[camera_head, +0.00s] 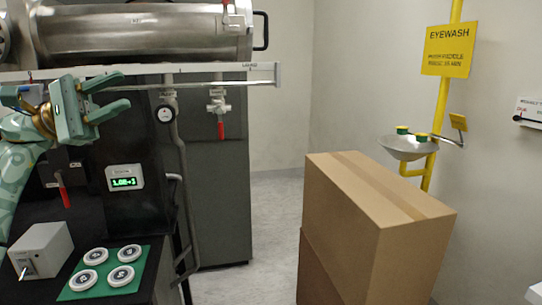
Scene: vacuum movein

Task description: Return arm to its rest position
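My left arm (20,155) comes in from the left edge, green and white. My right arm and gripper do not show.
A green mat (139,283) with several white round pieces lies on the bench beside a grey switch box (42,250). A lit display (124,178) stands behind. Cardboard boxes (340,215) stand at right, before the eyewash bowl (408,149). Red-handled valves (220,120) hang behind.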

